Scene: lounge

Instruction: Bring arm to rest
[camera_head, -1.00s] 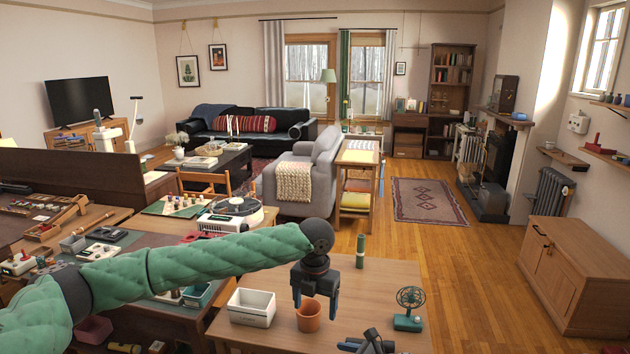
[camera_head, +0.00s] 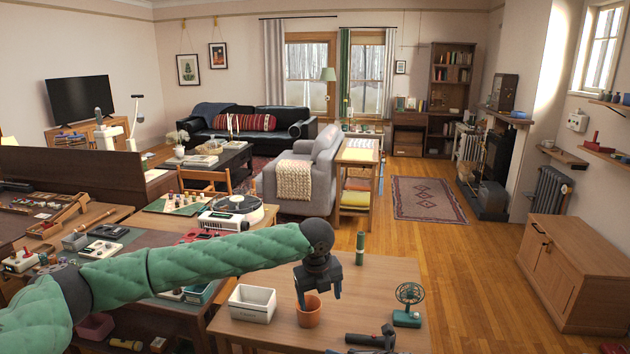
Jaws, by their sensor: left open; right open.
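My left arm, in a green padded sleeve, reaches in from the left over the wooden table (camera_head: 400,272). My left gripper (camera_head: 320,297) points down at the terracotta pot (camera_head: 308,316). It is open, with one finger overlapping the pot's rim in the picture and the other to the right of it. I cannot tell whether it touches the pot. My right gripper (camera_head: 350,345) is low at the bottom edge, over the near part of the table. It is open, seen partly, and points left.
A white bin (camera_head: 252,305) stands left of the pot. A green fan (camera_head: 407,308) stands to the right, and a green cylinder (camera_head: 360,248) stands at the table's far edge. A cluttered desk is at left. Open floor (camera_head: 470,270) lies to the right.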

